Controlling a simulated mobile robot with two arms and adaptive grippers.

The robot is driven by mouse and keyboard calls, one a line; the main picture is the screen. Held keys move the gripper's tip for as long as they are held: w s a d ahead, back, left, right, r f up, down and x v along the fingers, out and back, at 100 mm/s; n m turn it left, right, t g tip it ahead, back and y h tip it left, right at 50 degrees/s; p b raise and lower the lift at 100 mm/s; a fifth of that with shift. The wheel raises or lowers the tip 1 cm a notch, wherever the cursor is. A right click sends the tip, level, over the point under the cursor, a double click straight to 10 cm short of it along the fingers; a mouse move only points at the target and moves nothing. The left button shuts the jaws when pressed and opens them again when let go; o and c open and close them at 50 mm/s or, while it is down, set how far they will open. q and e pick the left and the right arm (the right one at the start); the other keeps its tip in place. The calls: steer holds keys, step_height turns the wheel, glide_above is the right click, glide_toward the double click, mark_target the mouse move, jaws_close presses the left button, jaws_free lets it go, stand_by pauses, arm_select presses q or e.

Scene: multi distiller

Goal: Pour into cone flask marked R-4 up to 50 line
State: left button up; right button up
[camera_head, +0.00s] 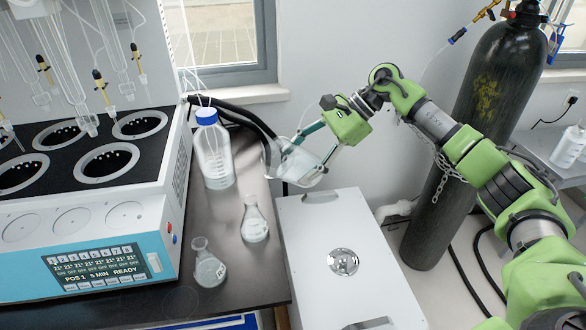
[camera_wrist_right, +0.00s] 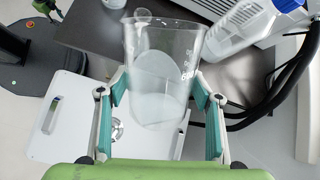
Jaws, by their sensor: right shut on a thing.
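My right gripper (camera_head: 318,142) is shut on a clear glass beaker (camera_head: 300,166), tilted, above the gap between the bench edge and the white box. In the right wrist view the beaker (camera_wrist_right: 165,75) sits between the teal finger pads, with cloudy liquid and white graduation marks on its wall. The beaker is apart from both. My left gripper is not in view.
A blue-capped bottle (camera_head: 213,155) stands behind the flasks on the bench (camera_head: 245,285). The distiller (camera_head: 110,245) is on the left, with hanging glassware above it. A white box (camera_head: 335,225) stands to the right. A dark gas cylinder (camera_head: 475,130) stands behind my right arm.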

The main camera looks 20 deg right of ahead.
steer(key=shift+d+r, duration=0.15)
steer(key=shift+r, duration=0.15)
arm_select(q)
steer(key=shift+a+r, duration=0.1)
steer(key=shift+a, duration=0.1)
arm_select(e)
steer(key=shift+f, duration=0.25)
steer(key=f+y+b, duration=0.1)
steer(key=b, duration=0.2)
steer(key=shift+f, duration=0.35)
steer(key=f+y+b, duration=0.1)
steer(key=b, duration=0.1)
steer(key=shift+m+y+b, duration=0.3)
steer(key=shift+b, duration=0.05)
steer(key=shift+f, duration=0.1)
steer(key=shift+a+g+y+b, duration=0.2)
steer(key=shift+g+y+b, duration=0.1)
steer(key=shift+y+b, duration=0.1)
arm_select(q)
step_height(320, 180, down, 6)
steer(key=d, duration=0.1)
arm_select(e)
steer(key=shift+r, duration=0.25)
